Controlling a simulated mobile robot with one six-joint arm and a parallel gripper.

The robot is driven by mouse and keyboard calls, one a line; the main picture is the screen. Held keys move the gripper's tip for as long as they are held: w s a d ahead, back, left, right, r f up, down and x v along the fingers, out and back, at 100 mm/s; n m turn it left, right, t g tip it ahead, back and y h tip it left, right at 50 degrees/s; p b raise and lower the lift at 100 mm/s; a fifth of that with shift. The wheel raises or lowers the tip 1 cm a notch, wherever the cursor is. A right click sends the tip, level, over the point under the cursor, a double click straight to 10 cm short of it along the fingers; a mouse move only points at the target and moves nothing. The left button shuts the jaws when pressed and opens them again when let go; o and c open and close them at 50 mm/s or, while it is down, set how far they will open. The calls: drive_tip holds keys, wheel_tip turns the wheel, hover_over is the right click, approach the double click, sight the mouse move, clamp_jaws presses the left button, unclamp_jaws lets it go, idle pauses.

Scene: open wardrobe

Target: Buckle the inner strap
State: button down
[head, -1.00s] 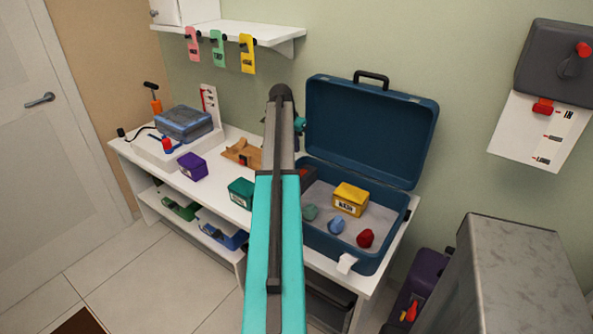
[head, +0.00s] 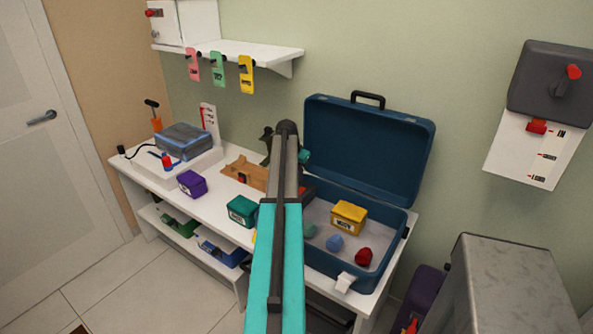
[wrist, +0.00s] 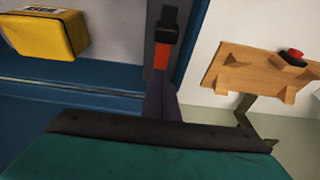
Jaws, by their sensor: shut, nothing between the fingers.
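The open blue suitcase (head: 372,277) stands on the right of the white table, lid raised. A strap piece with an orange-red part and a black buckle end (wrist: 168,25) shows at the case's side wall in the wrist view; its orange-red part (head: 307,191) shows just right of my arm in the head view. My gripper (wrist: 160,102) is shut and empty, its dark fingers just below the orange-red part in the wrist view. I cannot tell whether they touch it. In the head view my arm hides the fingers and part of the case's left side.
In the case lie a yellow box (head: 348,217), a blue lump (head: 334,243), a red lump (head: 363,257) and a green lump. A wooden stand (head: 243,172), green box (head: 242,210) and purple box (head: 192,183) are left. A grey cabinet (head: 510,285) stands front right.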

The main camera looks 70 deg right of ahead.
drive_tip(key=x, duration=0.3)
drive_tip(key=shift+p, duration=0.35)
drive_tip(key=shift+f, duration=0.15)
drive_tip(key=shift+w+a+p, duration=0.25)
drive_tip(key=shift+a+p, duration=0.15)
drive_tip(key=shift+a, duration=0.55)
drive_tip(key=shift+w+a+p, duration=0.25)
drive_tip(key=shift+a+p, duration=0.1)
drive_tip(key=shift+a, duration=0.55)
drive_tip(key=shift+a, duration=0.1)
